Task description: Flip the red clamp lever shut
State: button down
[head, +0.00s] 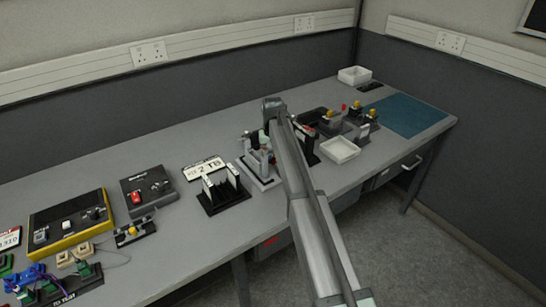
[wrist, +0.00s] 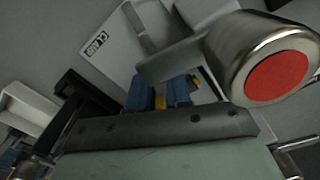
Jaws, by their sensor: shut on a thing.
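The clamp lever shows large and close in the wrist view as a metal cylinder with a red end face (wrist: 276,77), joined to a flat grey arm (wrist: 175,60). My gripper (wrist: 160,90) has its two blue fingers close together at the inner end of that arm. It is shut on the lever, though the contact itself is partly hidden. A little yellow shows between the fingers. The pale clamp base (wrist: 115,50), with a printed label, lies beyond them. In the head view the clamp fixture (head: 258,172) stands on the bench, partly hidden by my arm.
A black stand with upright white-tipped posts (head: 222,193) is left of the clamp. A white tray (head: 340,149) and yellow-topped devices (head: 357,107) are to the right. A black box with a red switch (head: 147,190) is farther left. The blue mat (head: 408,115) is clear.

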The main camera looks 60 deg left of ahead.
jog(key=shift+w+m, duration=0.1)
jog(key=shift+m, duration=0.2)
jog(key=m, duration=0.3)
jog(key=shift+w+d, duration=0.2)
jog(key=shift+w, duration=0.2)
jog(key=m, duration=0.3)
jog(key=w+m, duration=0.1)
jog(key=shift+d, duration=0.4)
jog(key=m, duration=0.2)
jog(key=d+m, duration=0.1)
jog(key=m, duration=0.1)
jog(key=shift+w, duration=0.3)
jog(key=shift+w+d+m, duration=0.1)
jog(key=shift+d+m, duration=0.2)
jog(key=shift+m, duration=0.8)
jog(key=shift+d+m, duration=0.3)
jog(key=shift+m, duration=0.8)
jog(key=c, duration=1.1)
grip_release()
jog(key=shift+o, duration=0.2)
